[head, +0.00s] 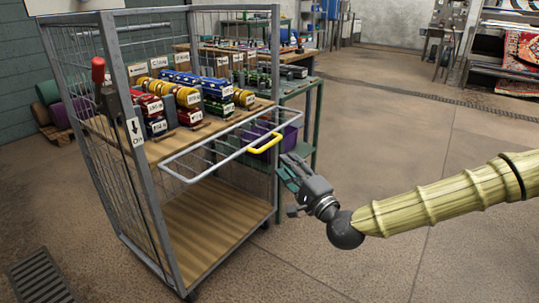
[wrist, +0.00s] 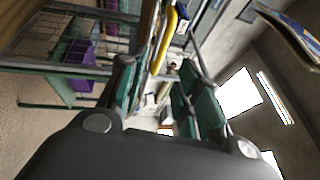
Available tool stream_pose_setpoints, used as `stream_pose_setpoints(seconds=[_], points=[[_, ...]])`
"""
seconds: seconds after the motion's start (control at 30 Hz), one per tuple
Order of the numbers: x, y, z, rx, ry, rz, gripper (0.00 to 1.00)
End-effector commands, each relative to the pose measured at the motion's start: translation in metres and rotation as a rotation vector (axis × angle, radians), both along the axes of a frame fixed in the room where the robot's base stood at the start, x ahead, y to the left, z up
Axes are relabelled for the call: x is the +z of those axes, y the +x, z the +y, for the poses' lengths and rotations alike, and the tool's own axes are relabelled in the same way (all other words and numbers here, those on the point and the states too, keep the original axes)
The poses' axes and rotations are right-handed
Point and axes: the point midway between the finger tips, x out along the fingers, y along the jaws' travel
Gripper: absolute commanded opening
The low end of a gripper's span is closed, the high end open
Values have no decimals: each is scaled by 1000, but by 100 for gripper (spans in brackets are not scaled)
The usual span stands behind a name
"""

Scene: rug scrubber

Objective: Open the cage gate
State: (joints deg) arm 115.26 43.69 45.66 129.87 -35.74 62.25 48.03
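The wheeled wire cage (head: 132,190) stands at left in the head view. Its gate (head: 205,165), a low grey tube-and-wire frame, spans the front at shelf height. A yellow grip (head: 265,144) is on the gate's right part. A red-knobbed lever (head: 98,72) is on the cage's left front post, above a down-arrow sign (head: 135,131). My gripper (head: 287,171) is just right of and below the yellow grip, apparently apart from it. In the wrist view my teal-padded fingers are spread with nothing between them, and the yellow grip (wrist: 166,42) shows beyond them.
Yellow, red, blue and green rolls (head: 187,97) lie on the cage's upper wooden shelf (head: 165,150); the lower shelf (head: 215,212) is bare. A green table (head: 318,100) with a purple crate (head: 258,135) stands behind the cage. The floor (head: 380,125) at right is clear.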

Motion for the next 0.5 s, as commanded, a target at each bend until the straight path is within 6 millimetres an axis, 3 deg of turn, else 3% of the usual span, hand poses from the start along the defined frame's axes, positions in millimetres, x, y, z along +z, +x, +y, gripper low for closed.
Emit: stream_pose_setpoints(seconds=[0.17,0.5], points=[[4,10,5,-1,7,-6,34],[11,55,32,0,5,-5,34]])
